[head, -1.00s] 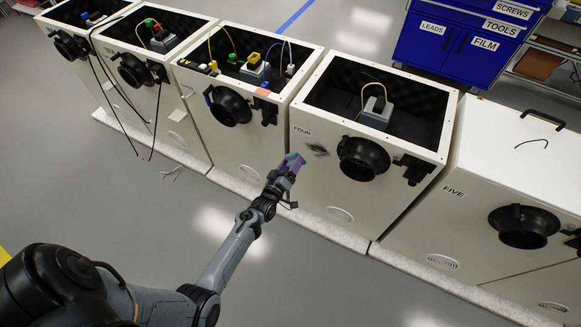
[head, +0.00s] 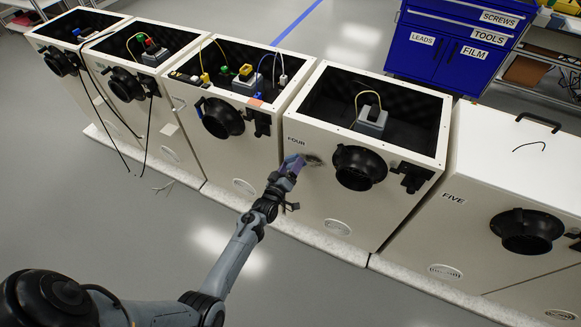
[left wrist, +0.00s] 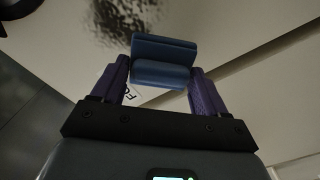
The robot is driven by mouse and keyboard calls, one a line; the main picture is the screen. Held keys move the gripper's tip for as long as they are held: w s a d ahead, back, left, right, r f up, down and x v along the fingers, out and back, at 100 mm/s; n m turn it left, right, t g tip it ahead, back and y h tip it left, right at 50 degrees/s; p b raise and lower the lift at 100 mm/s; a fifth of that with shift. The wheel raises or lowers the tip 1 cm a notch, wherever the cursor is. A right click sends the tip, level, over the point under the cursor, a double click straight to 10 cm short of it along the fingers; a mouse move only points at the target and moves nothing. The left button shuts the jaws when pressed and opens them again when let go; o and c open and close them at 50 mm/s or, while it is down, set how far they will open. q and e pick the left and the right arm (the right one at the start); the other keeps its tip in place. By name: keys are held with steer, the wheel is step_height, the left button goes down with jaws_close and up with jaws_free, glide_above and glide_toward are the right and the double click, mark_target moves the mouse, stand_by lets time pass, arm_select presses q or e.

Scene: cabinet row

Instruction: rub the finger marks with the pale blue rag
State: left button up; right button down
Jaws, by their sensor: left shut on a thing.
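The finger marks (head: 314,160) are a dark grey smudge on the white front of cabinet four, left of its black round port. They show at the top of the left wrist view (left wrist: 125,18). My left gripper (head: 291,169) is at the left edge of the marks in the head view. Its purple fingers are shut on the folded rag (left wrist: 163,60), which looks muted blue in the left wrist view. The rag lies just below the marks there; I cannot tell whether it touches the panel. My right gripper is not in view.
The black port (head: 358,168) of cabinet four sticks out right of the marks, with a black latch (head: 411,177) beyond it. Cabinet three (head: 225,125) stands to the left, cabinet five (head: 510,200) to the right.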

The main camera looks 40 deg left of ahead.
arm_select(q)
steer(key=shift+b+x, duration=0.55)
steer(key=shift+x, duration=0.35)
steer(key=shift+d, duration=0.15)
stand_by(0.4)
